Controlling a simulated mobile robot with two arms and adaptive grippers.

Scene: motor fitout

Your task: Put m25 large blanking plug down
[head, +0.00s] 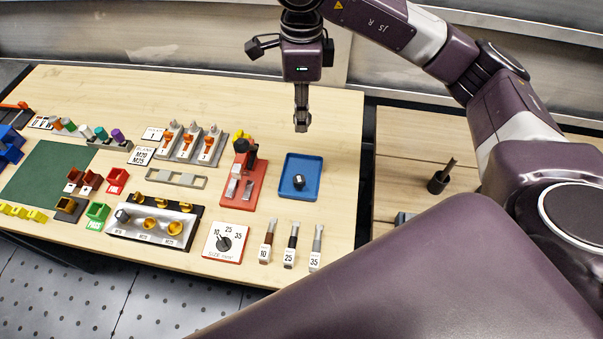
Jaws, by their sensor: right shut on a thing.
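My right gripper (302,118) points straight down above the wooden table, behind the blue tray (289,199). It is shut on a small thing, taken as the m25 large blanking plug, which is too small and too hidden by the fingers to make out. My left gripper is not in view.
A red fixture (257,187) stands left of the tray. A dial plate (225,243) and several numbered tools (290,245) lie in front. A black and grey rack (154,225) holds yellow parts. The table's back right is clear.

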